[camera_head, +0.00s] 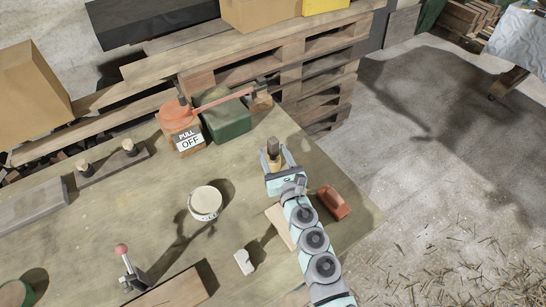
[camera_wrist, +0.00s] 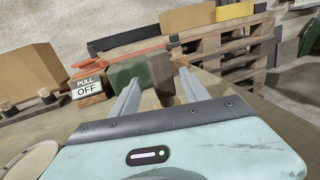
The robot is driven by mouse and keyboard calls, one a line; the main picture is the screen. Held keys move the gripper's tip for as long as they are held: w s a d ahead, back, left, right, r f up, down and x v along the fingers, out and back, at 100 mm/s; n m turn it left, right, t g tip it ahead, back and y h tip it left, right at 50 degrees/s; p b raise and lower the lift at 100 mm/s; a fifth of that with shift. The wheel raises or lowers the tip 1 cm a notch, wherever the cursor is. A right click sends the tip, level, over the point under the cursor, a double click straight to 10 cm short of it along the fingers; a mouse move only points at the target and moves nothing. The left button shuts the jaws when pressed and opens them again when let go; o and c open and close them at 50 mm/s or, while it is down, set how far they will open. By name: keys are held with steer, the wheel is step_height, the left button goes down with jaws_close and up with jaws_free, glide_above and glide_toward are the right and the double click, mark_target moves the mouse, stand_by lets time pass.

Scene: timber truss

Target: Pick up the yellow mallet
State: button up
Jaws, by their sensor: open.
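My gripper (camera_head: 274,154) is open over the far right part of the bench, pointing away towards the pallets. An upright brown wooden piece (camera_head: 273,147) shows between its fingers; it also shows in the wrist view (camera_wrist: 161,74). Its lower part is partly hidden by the gripper, and I see no firm grip on it. No clearly yellow mallet shows; I cannot tell whether this piece is part of it.
A red-orange box marked PULL OFF (camera_head: 181,127) and a green box (camera_head: 225,116) stand left of my gripper. A round pale container (camera_head: 205,202), a white block (camera_head: 244,262) and a red tool (camera_head: 333,202) are on the bench (camera_head: 110,215). Pallets (camera_head: 240,62) stand behind.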

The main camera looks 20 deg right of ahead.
steer(key=w, duration=0.4)
steer(key=shift+w+d+f+p, duration=0.1)
steer(key=shift+w+d+p, duration=0.1)
steer(key=shift+d+p, duration=0.15)
steer(key=shift+w+f, duration=0.1)
steer(key=shift+w, duration=0.25)
steer(key=shift+c, duration=0.3)
jaws_close()
stand_by(0.6)
